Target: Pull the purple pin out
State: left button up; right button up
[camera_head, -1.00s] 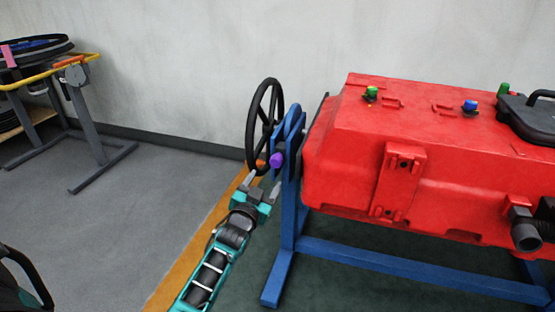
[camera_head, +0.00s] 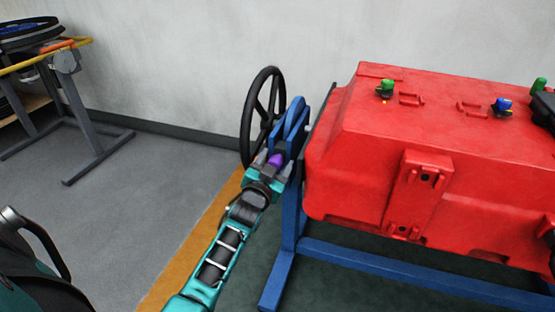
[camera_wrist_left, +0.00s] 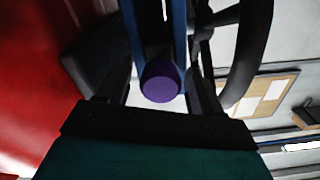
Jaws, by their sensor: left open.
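The purple pin (camera_head: 275,160) sticks out of the upper part of the blue stand, beside the black handwheel. Its round purple head also shows in the left wrist view (camera_wrist_left: 160,81), near the middle. My left gripper (camera_head: 273,161) is open, with one finger on either side of the pin head. In the left wrist view its dark fingers (camera_wrist_left: 162,88) flank the head, and I cannot tell whether they touch it. The pin's shaft is hidden behind the head. My right gripper is not in view.
The black handwheel (camera_head: 262,118) stands close to the left gripper. The blue stand (camera_head: 291,205) carries a red tank (camera_head: 360,150) on the right. A grey-legged rack (camera_head: 85,115) stands at the far left. The grey floor between is clear.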

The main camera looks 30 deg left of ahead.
pick_arm(q)
jog(key=shift+c, duration=0.4)
jog(key=shift+r, duration=0.15)
grip_shut()
